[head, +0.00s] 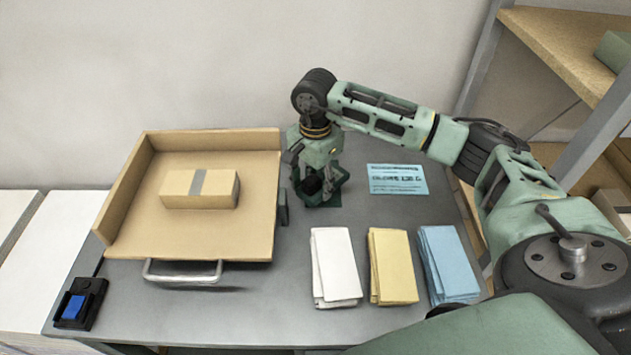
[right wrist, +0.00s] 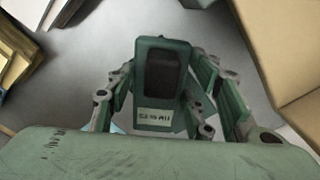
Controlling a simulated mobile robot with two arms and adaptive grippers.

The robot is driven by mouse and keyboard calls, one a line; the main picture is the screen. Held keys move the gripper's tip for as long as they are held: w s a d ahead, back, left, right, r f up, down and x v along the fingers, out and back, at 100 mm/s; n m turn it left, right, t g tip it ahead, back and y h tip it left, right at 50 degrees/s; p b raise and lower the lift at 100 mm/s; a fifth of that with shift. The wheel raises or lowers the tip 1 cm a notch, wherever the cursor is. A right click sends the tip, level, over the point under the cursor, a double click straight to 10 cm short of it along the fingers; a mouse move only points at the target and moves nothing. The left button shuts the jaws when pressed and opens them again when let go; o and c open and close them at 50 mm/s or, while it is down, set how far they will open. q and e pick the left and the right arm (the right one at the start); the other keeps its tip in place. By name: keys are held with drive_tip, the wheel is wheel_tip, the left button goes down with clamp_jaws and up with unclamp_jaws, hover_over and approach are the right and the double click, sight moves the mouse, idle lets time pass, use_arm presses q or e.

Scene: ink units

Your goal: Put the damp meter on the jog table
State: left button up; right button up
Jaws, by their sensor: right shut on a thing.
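The damp meter, a dark green box with a black face and a small pale label, shows in the right wrist view (right wrist: 160,82). My right gripper (head: 320,187) is shut on it, with a finger on each side. In the head view the gripper mostly hides the meter. They are over the grey bench, just right of the jog table. Whether the meter touches the bench I cannot tell. The jog table (head: 225,228) is a tan tray with raised walls at its left and back and a metal handle in front. My left gripper is not in view.
A taped carton (head: 200,188) lies on the jog table; bare surface shows in front of it. White (head: 335,266), yellow (head: 392,265) and blue (head: 448,263) stacks lie at the front right. A blue card (head: 398,179) lies behind them. A black switch box (head: 80,304) sits front left.

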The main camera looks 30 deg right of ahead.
drive_tip(key=shift+f, duration=0.4)
drive_tip(key=shift+f, duration=0.1)
drive_tip(key=shift+f, duration=0.15)
drive_tip(key=o, duration=1.3)
drive_tip(key=shift+o, duration=0.2)
